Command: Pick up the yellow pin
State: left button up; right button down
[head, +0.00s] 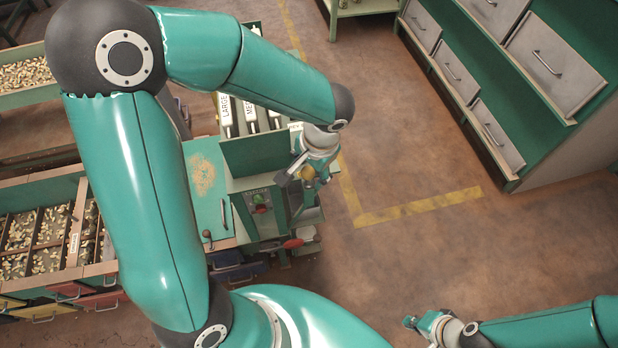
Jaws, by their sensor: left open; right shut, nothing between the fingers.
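I cannot clearly make out a yellow pin. A small yellow-brown spot (307,173) shows at my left gripper (305,182); I cannot tell whether it is the pin or part of the gripper. My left gripper is open beside the right side of the green machine (258,158), above its button panel. My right gripper (410,322) is shut and empty, low in the picture over the bare floor, well away from the machine.
The machine has labelled levers (226,110), a button panel (260,203) and a red-knobbed handle (293,243). Bins of nuts (75,238) stand at left. A drawer cabinet (515,165) stands at right. The floor (430,255) between is clear, with yellow tape (420,208).

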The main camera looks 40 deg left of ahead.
pick_arm(q)
jog(key=shift+a+f, duration=0.15)
jog(key=shift+f, duration=0.55)
grip_shut()
jog(key=shift+r, duration=0.1)
